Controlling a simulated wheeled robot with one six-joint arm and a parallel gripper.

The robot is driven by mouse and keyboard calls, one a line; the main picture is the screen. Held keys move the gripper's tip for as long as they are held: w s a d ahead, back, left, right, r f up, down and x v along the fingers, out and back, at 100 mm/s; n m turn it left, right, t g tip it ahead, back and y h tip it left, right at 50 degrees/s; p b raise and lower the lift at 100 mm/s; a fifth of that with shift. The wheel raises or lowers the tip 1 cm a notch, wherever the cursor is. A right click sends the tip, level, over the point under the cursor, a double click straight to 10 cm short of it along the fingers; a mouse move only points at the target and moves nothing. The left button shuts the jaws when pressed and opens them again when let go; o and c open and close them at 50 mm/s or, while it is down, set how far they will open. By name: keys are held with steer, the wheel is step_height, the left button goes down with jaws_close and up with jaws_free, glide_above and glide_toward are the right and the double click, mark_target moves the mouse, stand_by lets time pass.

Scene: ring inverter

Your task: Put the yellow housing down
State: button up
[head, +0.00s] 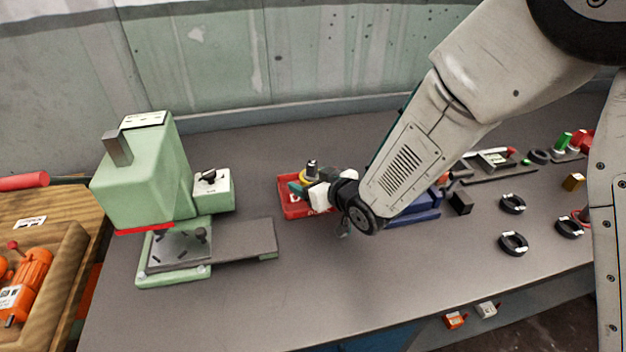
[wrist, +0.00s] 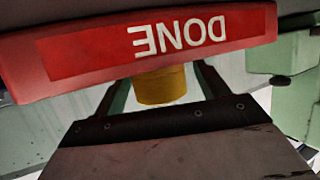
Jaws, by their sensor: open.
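The yellow housing (wrist: 162,86) shows in the wrist view between my two fingers. My gripper (wrist: 162,92) is open, with a finger on either side of it and narrow gaps showing. The upper part of the housing in that picture is hidden behind the wall of the red tray (wrist: 160,45), which is labelled DONE. In the head view my gripper (head: 306,190) is at the red tray (head: 291,210). A bit of yellow and a dark cylinder show there, partly covered by the gripper. Whether the housing rests on the tray floor is hidden.
A green press (head: 145,180) with a grey plate stands left of the tray, and a small green-white switch box (head: 213,188) is between them. A blue bin (head: 415,210) is close to the right, under my arm. Black rings (head: 513,243) lie farther right. The front middle of the bench is clear.

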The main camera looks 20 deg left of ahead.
steer(key=shift+s+d+f, duration=0.15)
steer(key=shift+s+d, duration=0.1)
steer(key=shift+d, duration=0.05)
steer(key=v, duration=1.1)
steer(key=shift+d+r, duration=0.15)
steer(key=shift+r, duration=0.3)
steer(key=w+d+r+m+h, duration=0.1)
steer(key=d+r+m+h, duration=0.25)
steer(key=d, duration=0.75)
steer(key=w+d+r+m+h, duration=0.15)
steer(key=d+r+h, duration=0.3)
steer(key=d, duration=0.75)
steer(key=s+d+r+m+g+h, duration=0.1)
steer(key=s+d+r+m+g, duration=0.1)
steer(key=s+d, duration=0.2)
steer(key=s+d+r+m+g+h, duration=0.1)
steer(key=s+d, duration=0.3)
steer(key=s, duration=0.7)
steer(key=s+d+r+m+g+h, duration=0.1)
steer(key=s+d+r+m+g, duration=0.1)
steer(key=s+d, duration=0.3)
steer(key=shift+s+r+m+g, duration=0.4)
steer(key=shift+s+r+g, duration=0.15)
steer(key=shift+s+g, duration=0.5)
